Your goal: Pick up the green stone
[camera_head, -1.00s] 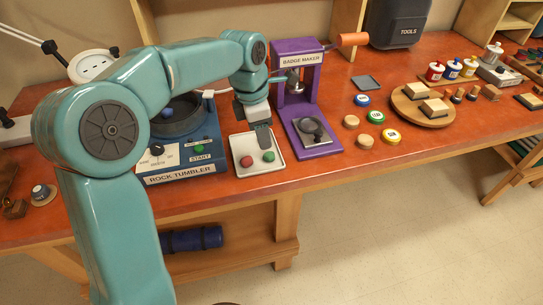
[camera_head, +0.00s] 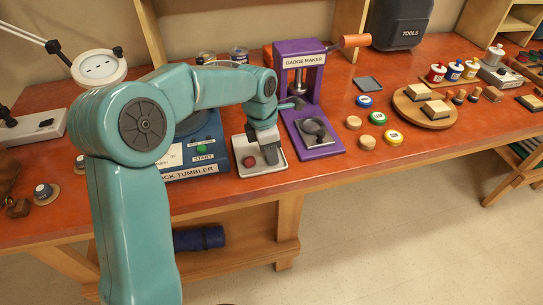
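A small light tray (camera_head: 279,167) lies on the orange workbench between the rock tumbler and the badge maker. A dark red stone (camera_head: 249,162) sits in its left part. The green stone does not show now; my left gripper covers the spot in the tray where it lay. My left gripper (camera_head: 271,157) points down over the right part of the tray, just right of the red stone. I cannot tell whether its fingers are open, or whether the green stone is between them. My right gripper is not in view.
The blue rock tumbler (camera_head: 203,160) stands left of the tray, partly behind my arm. The purple badge maker (camera_head: 311,90) stands close on the right. Several badges and a round wooden board (camera_head: 425,112) lie further right. The bench front edge is just below the tray.

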